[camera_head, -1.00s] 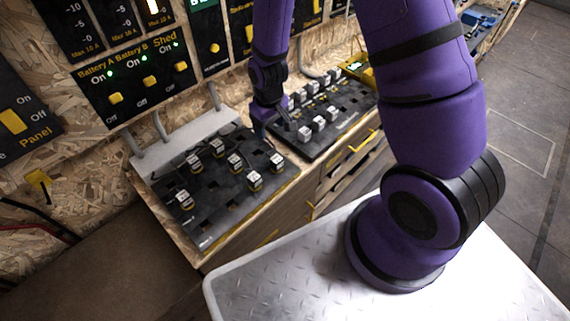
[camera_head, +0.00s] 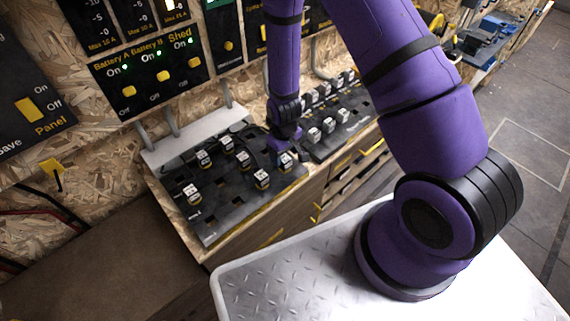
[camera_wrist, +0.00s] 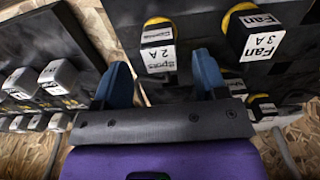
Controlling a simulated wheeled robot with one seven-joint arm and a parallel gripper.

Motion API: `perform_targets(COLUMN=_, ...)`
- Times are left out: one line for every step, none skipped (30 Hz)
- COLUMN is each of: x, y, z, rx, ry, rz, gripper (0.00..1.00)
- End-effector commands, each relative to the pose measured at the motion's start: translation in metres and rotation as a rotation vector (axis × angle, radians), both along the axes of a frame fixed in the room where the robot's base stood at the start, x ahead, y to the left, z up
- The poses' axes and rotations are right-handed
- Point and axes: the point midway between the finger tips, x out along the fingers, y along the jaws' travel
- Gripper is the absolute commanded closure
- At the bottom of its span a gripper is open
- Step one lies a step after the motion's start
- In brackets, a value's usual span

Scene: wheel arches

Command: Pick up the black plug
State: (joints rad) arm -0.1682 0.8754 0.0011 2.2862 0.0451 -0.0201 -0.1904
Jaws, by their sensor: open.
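My gripper (camera_head: 284,146) is over the back right corner of the near black socket board (camera_head: 238,212), low by a plug with a white label (camera_head: 285,160). In the wrist view, my open gripper (camera_wrist: 161,78) has its two blue fingertips on either side of a plug labelled "Spots 2 A" (camera_wrist: 159,48), dark-sided with a yellow base. I see no grip on it. A black plug labelled "Fan 3 A" (camera_wrist: 252,36) stands to its right, outside the fingers. Several plugs have dark bodies and white labels, so I cannot tell which one is the black plug.
More plugs stand on the near board, such as one at its left (camera_head: 192,194). A second board (camera_head: 345,128) with several plugs lies close to my gripper's right. A switch panel (camera_head: 150,72) hangs on the chipboard wall behind.

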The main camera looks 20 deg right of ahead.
Motion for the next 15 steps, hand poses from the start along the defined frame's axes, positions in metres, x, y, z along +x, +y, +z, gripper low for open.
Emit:
perform_targets(x=-0.002, y=0.0, z=-0.006, rx=0.0, ry=0.003, rz=0.0, gripper=0.34)
perform_targets(x=-0.002, y=0.0, z=-0.01, rx=-0.001, ry=0.003, rz=0.0, gripper=0.34)
perform_targets(x=-0.003, y=-0.001, z=-0.015, rx=0.0, ry=0.003, rz=0.0, gripper=0.34)
perform_targets(x=-0.003, y=-0.001, z=-0.02, rx=0.0, ry=0.004, rz=0.0, gripper=0.34)
perform_targets(x=-0.004, y=-0.001, z=-0.023, rx=0.0, ry=0.003, rz=0.0, gripper=0.34)
perform_targets(x=-0.004, y=-0.001, z=-0.029, rx=-0.001, ry=0.002, rz=0.0, gripper=0.34)
perform_targets(x=-0.004, y=-0.001, z=-0.032, rx=-0.001, ry=0.002, rz=0.0, gripper=0.34)
perform_targets(x=-0.003, y=-0.001, z=-0.035, rx=-0.001, ry=0.002, rz=0.0, gripper=0.34)
perform_targets(x=-0.004, y=-0.001, z=-0.039, rx=-0.001, ry=0.002, rz=0.0, gripper=0.34)
perform_targets(x=-0.004, y=-0.001, z=-0.041, rx=0.0, ry=0.003, rz=0.0, gripper=0.34)
perform_targets(x=-0.004, y=-0.001, z=-0.043, rx=-0.001, ry=0.002, rz=0.0, gripper=0.34)
perform_targets(x=-0.003, y=-0.001, z=-0.045, rx=0.0, ry=0.001, rz=0.0, gripper=0.34)
perform_targets(x=-0.003, y=-0.001, z=-0.046, rx=0.0, ry=0.001, rz=0.0, gripper=0.34)
perform_targets(x=-0.003, y=-0.001, z=-0.046, rx=0.0, ry=0.0, rz=0.0, gripper=0.34)
perform_targets(x=-0.003, y=-0.001, z=-0.047, rx=0.0, ry=0.0, rz=0.0, gripper=0.34)
